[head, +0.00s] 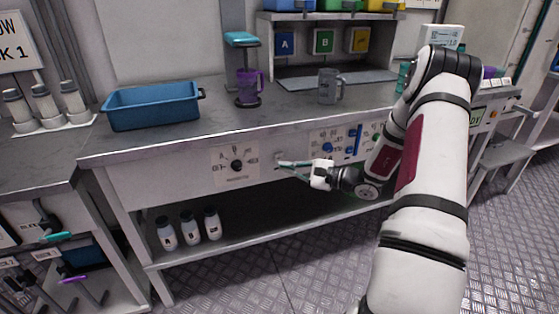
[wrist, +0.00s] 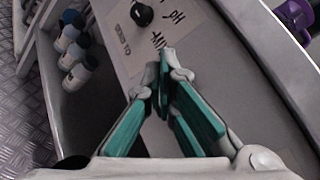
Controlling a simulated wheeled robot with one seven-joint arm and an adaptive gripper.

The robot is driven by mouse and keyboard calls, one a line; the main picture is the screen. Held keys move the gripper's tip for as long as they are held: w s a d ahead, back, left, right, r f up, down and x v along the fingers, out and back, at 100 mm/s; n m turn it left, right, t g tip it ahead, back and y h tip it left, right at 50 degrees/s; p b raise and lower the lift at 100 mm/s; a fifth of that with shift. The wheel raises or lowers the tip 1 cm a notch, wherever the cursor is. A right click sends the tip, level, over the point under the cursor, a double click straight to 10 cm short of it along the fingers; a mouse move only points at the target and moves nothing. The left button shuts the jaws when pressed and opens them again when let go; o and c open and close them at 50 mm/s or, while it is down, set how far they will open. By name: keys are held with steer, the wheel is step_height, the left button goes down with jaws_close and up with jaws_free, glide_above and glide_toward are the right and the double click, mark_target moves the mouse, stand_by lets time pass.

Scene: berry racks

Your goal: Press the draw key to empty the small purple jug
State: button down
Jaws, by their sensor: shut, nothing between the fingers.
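The small purple jug (head: 248,84) stands upright on a dark round base on the counter, below a teal-topped fixture. A purple piece, likely the jug, shows at the upper right of the wrist view (wrist: 300,18). A white panel (head: 218,173) with a black knob (head: 237,165) is on the counter's front; the knob also shows in the wrist view (wrist: 142,12). My gripper (head: 281,163) is shut and empty, its teal fingers close to the counter front, just right of the panel. In the wrist view its fingertips (wrist: 166,65) meet near the panel's edge. I cannot make out the draw key.
A blue bin (head: 152,107) and a grey mug (head: 328,86) stand on the counter (head: 210,120). A panel with blue controls (head: 328,147) is right of my gripper. White bottles (head: 189,228) stand on the shelf below. Lettered signs (head: 323,41) hang at the back.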

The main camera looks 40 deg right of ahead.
steer(key=shift+w+d+b, duration=0.15)
steer(key=shift+w, duration=0.4)
steer(key=shift+w+d+b, duration=0.15)
steer(key=shift+w, duration=0.4)
steer(key=shift+w, duration=0.15)
stand_by(0.6)
steer(key=shift+w+d, duration=0.15)
steer(key=shift+w, duration=0.1)
steer(key=shift+w+d+b, duration=0.1)
steer(key=shift+w+b, duration=0.3)
steer(key=shift+w, duration=0.05)
stand_by(0.8)
steer(key=shift+s, duration=0.1)
steer(key=shift+s+a, duration=0.25)
steer(key=shift+s, duration=0.5)
steer(key=s, duration=0.2)
steer(key=s+a+p, duration=0.1)
steer(key=s, duration=0.1)
steer(key=shift+s+a, duration=0.2)
steer(key=shift+s, duration=0.2)
